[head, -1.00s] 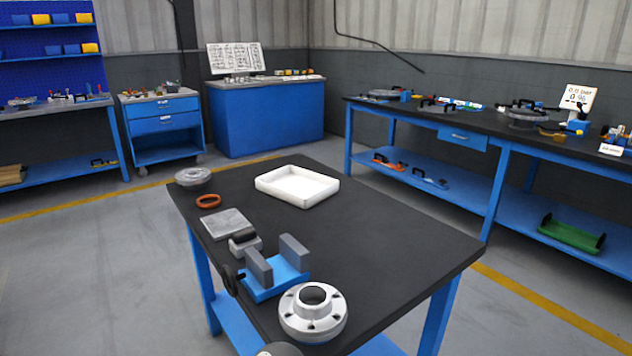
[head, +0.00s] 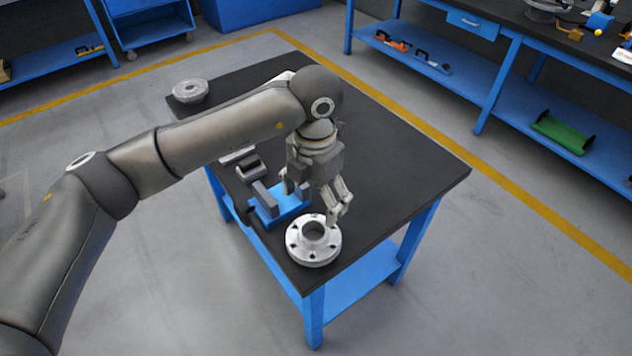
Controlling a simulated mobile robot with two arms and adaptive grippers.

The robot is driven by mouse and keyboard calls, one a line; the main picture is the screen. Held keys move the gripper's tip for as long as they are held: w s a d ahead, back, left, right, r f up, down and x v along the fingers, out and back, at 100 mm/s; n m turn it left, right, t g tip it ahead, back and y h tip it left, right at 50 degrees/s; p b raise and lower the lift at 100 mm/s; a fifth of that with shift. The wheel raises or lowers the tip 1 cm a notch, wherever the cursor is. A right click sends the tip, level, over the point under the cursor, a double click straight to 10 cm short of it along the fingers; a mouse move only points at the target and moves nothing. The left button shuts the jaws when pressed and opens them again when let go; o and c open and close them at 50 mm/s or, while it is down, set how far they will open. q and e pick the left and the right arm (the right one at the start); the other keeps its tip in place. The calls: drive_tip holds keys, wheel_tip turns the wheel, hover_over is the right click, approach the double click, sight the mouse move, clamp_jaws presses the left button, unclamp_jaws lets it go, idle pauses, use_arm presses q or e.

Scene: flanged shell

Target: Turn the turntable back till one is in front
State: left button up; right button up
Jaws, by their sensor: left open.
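A silver flanged shell (head: 313,240) with a raised hub, a central bore and bolt holes lies at the near corner of the table. No number shows on it, and I cannot tell whether a turntable is under it. A round grey disc-like piece (head: 190,91) sits at the far left corner; I cannot tell whether it is the turntable. My left gripper (head: 312,202) is open and points down just behind the flanged shell, beside the blue vise. It holds nothing, and I cannot tell whether a fingertip touches the shell. My right gripper is not in view.
The blue vise (head: 266,208) with grey jaws stands behind the shell, partly covered by my left gripper. A small grey block (head: 250,170) is beyond it. My left arm hides most of the white tray. The right side of the black tabletop (head: 400,150) is clear.

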sight(315, 234)
use_arm(q)
wheel_tip(315, 234, down, 10)
drive_tip(key=shift+s+f+p, duration=0.1)
drive_tip(key=shift+p, duration=0.7)
